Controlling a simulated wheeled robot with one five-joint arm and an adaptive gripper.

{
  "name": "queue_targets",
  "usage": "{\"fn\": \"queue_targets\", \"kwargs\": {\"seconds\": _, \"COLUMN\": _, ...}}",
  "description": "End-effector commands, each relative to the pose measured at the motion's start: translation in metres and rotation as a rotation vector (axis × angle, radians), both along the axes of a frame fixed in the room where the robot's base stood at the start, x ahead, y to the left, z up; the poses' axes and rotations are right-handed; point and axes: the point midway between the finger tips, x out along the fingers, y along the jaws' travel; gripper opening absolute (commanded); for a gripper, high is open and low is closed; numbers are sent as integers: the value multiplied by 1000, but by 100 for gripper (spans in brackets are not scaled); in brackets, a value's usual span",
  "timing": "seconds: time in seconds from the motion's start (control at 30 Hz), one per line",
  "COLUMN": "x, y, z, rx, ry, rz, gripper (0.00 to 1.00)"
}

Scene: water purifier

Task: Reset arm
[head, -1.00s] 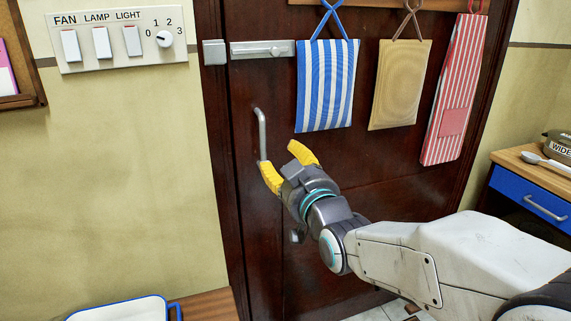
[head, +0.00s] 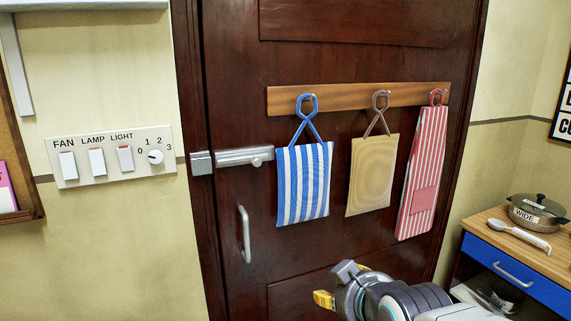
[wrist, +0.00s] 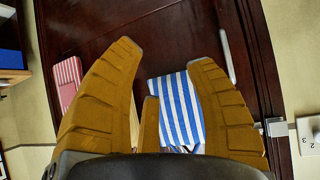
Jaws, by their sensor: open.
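My gripper (head: 340,285) is at the bottom of the head view, low in front of the dark wooden door (head: 345,55). Its yellow fingers are spread open with nothing between them in the wrist view (wrist: 165,75). In the head view only part of the fingers shows, and the rest of my arm runs off the bottom edge. The gripper is apart from the door handle (head: 244,234), to its right and lower.
A blue-striped bag (head: 304,184), a tan pad (head: 372,175) and a red-striped cloth (head: 423,172) hang from a wooden rail (head: 345,98). A metal bolt (head: 243,156) and switch panel (head: 110,157) are left. A blue-drawered cabinet (head: 512,272) with a pan (head: 537,212) stands right.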

Motion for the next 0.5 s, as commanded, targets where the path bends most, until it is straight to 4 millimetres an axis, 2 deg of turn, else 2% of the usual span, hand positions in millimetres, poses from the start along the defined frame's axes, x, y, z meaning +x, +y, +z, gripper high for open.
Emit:
{"fn": "queue_targets", "kwargs": {"seconds": 0.03, "x": -17, "y": -13, "z": 21, "rx": -11, "ry": 56, "rz": -24, "gripper": 50}}
{"fn": "queue_targets", "kwargs": {"seconds": 0.3, "x": -111, "y": -57, "z": 38, "rx": -53, "ry": 368, "rz": -127, "gripper": 50}}
{"fn": "queue_targets", "kwargs": {"seconds": 0.5, "x": -163, "y": -71, "z": 47, "rx": -61, "ry": 524, "rz": -174, "gripper": 50}}
